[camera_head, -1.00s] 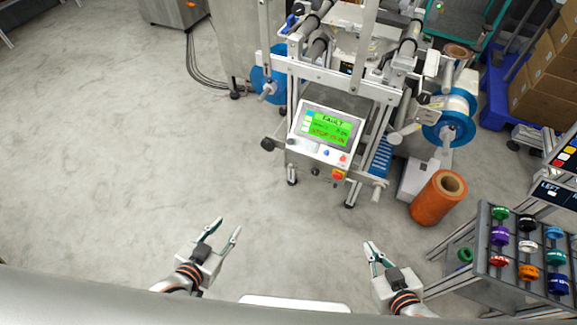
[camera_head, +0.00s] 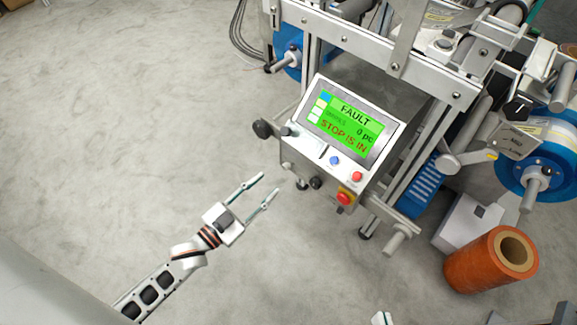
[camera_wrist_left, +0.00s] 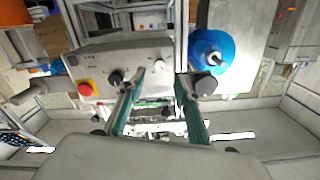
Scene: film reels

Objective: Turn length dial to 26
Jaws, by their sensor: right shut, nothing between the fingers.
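The grey control box (camera_head: 312,160) has a green screen (camera_head: 349,121) reading FAULT and STOP IS IN. Its front face carries a black knob (camera_head: 316,182) and a red stop button on yellow (camera_head: 345,196). Another dark knob (camera_head: 262,128) sticks out at its left. I cannot tell which is the length dial; no scale is readable. My left gripper (camera_head: 269,185) is open and empty, just left of and below the box, apart from it. The left wrist view shows its green fingers (camera_wrist_left: 158,85), with a black knob (camera_wrist_left: 115,78) beside one. My right gripper (camera_head: 381,318) shows only at the bottom edge.
An orange roll (camera_head: 465,270) stands on the floor at the lower right. A blue reel (camera_head: 540,160) is on the machine's right side. Machine frame posts surround the box. The floor at the left is clear.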

